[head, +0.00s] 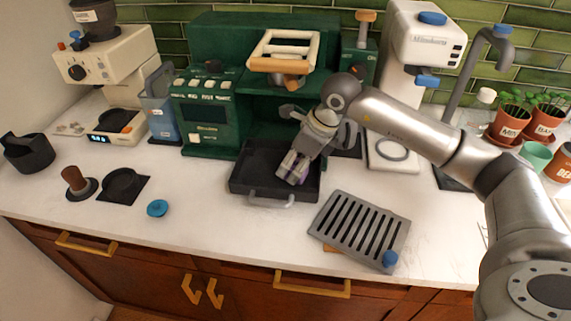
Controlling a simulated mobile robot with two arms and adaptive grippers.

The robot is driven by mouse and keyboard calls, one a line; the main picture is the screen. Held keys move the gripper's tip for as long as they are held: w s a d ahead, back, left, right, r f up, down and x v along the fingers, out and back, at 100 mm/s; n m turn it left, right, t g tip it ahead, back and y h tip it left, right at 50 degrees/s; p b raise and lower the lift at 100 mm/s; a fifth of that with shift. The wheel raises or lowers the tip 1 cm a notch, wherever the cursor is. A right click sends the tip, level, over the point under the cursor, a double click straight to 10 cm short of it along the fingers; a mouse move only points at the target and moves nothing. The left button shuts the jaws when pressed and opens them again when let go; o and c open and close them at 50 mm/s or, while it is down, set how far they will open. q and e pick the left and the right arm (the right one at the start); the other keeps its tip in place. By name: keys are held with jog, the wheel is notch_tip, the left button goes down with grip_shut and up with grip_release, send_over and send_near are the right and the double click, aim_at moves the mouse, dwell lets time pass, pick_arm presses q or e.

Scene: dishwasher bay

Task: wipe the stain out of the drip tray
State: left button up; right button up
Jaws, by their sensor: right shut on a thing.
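The black drip tray (250,176) is pulled out at the foot of the green espresso machine (208,125), its handle facing the front edge. My right gripper (293,172) reaches down over the tray's right half, pointing into it. It is shut on a small purple thing, apparently a cloth (302,182), mostly hidden by the fingers. Whether the cloth touches the tray floor I cannot tell. I cannot make out a stain; the gripper covers part of the tray. My left gripper is not in view.
The slotted grate (360,229) with a blue knob lies on the counter to the tray's right. A tamper (77,180), a black mat (138,189) and a blue disc (157,208) are on the left. A blue jug (161,118) stands beside the machine. The front-middle counter is clear.

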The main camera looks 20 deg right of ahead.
aim_at(267, 172)
jog(key=shift+s+d, duration=0.7)
jog(key=shift+d, duration=0.3)
jog(key=shift+f+b, duration=0.1)
jog(key=shift+b, duration=0.45)
jog(key=shift+w+a, duration=0.25)
jog(key=shift+a, duration=0.2)
jog(key=shift+w+a, duration=0.45)
jog(key=shift+a, duration=0.2)
jog(key=shift+w+a, duration=0.45)
jog(key=shift+a, duration=0.2)
jog(key=shift+w+a, duration=0.5)
jog(key=shift+a, duration=0.25)
jog(key=shift+w+a, duration=0.45)
jog(key=shift+a, duration=0.25)
jog(key=shift+w+a, duration=0.65)
jog(key=shift+a, duration=0.3)
jog(key=shift+w+a, duration=0.6)
jog(key=shift+a, duration=0.3)
